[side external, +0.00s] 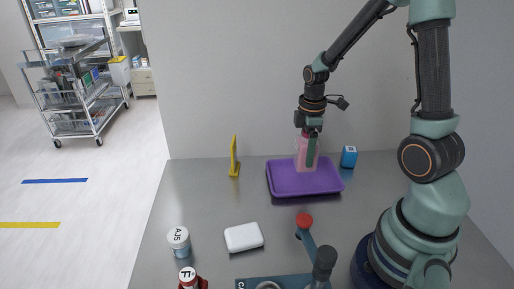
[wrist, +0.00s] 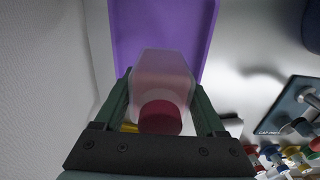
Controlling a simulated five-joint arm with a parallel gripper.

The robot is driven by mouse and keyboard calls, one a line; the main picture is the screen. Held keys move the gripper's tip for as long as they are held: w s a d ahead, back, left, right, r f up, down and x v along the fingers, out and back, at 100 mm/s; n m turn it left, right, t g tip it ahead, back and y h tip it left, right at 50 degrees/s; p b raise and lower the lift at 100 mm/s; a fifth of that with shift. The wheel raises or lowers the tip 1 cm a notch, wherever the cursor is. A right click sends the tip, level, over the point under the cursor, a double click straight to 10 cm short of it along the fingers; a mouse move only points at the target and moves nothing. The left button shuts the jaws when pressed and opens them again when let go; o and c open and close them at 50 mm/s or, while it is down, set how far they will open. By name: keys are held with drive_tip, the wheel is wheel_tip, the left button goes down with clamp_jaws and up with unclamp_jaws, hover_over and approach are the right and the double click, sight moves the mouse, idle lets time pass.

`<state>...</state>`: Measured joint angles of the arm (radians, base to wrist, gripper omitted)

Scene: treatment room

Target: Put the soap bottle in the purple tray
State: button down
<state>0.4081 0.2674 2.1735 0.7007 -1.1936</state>
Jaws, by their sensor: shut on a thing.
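The soap bottle is pink and translucent; it stands upright at the purple tray in the side view (side external: 300,150). In the wrist view the soap bottle (wrist: 162,75) shows from above with a dark red cap. My gripper (side external: 309,146) is shut on the bottle, with a finger on each side of it. The purple tray (side external: 290,186) lies on the grey table, and in the wrist view its purple floor (wrist: 135,30) is beyond the bottle. I cannot tell whether the bottle's base touches the tray floor.
A blue cube (side external: 349,157) stands just right of the tray, and a yellow upright item (side external: 234,158) stands to its left. A white block (side external: 244,237), a labelled jar (side external: 179,241) and a red-headed tool (side external: 304,221) are nearer the front. The table's left back area is clear.

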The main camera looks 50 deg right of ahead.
drive_tip(key=shift+f, duration=1.95)
drive_tip(key=shift+f, duration=0.1)
unclamp_jaws()
drive_tip(key=shift+f, duration=0.1)
